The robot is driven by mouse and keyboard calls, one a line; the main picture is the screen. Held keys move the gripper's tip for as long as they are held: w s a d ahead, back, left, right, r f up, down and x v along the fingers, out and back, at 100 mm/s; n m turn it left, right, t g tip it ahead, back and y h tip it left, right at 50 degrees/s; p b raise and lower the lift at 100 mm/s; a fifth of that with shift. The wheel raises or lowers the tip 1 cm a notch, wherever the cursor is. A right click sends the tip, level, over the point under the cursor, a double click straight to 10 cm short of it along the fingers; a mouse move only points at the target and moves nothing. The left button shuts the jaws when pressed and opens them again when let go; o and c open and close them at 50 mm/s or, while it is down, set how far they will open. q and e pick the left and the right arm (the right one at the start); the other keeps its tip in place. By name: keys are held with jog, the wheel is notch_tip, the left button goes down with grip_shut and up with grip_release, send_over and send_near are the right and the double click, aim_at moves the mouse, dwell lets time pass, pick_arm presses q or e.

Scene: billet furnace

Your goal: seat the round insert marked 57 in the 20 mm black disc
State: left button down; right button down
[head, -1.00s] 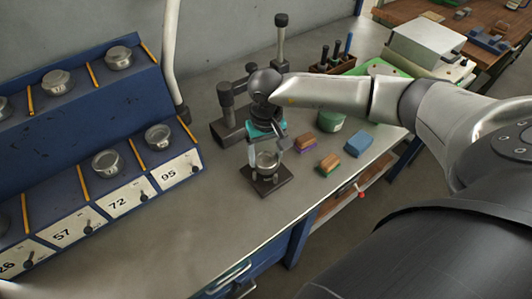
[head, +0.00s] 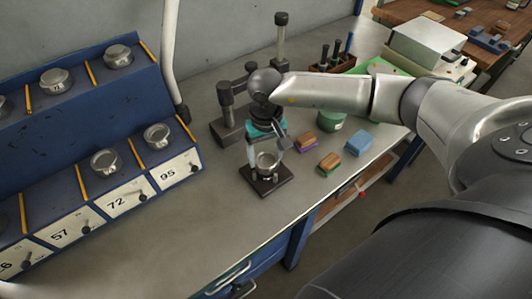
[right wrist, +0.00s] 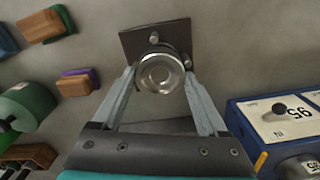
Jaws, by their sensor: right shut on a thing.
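A round silver insert (head: 267,162) is held between the fingers of my right gripper (head: 266,158), which points down. The insert also shows in the right wrist view (right wrist: 160,72), between the fingertips (right wrist: 161,76); no number on it can be read. Under it is a dark square plate (head: 282,183) on the bench, also in the right wrist view (right wrist: 133,42). A black disc cannot be made out apart from this plate; the insert hides the plate's middle. I cannot tell whether the insert touches anything below. The 57 label (head: 60,235) marks a bay with no insert visible. My left gripper is not in view.
A blue rack (head: 120,90) with other silver inserts stands at the left. Two wooden-backed brushes (head: 329,162) and a blue block (head: 359,142) lie right of the plate. A dark stand (head: 228,125) is behind my gripper. The front-left bench is clear.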

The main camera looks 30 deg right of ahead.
jog(key=shift+w+f+b, duration=0.1)
jog(key=shift+f+b, duration=0.2)
jog(key=shift+b, duration=0.05)
jog(key=shift+c, duration=1.1)
grip_release()
jog(key=shift+o, duration=1.1)
jog(key=shift+f, duration=0.15)
notch_tip(320, 180, up, 15)
jog(key=shift+r, duration=0.2)
jog(key=shift+s, duration=0.2)
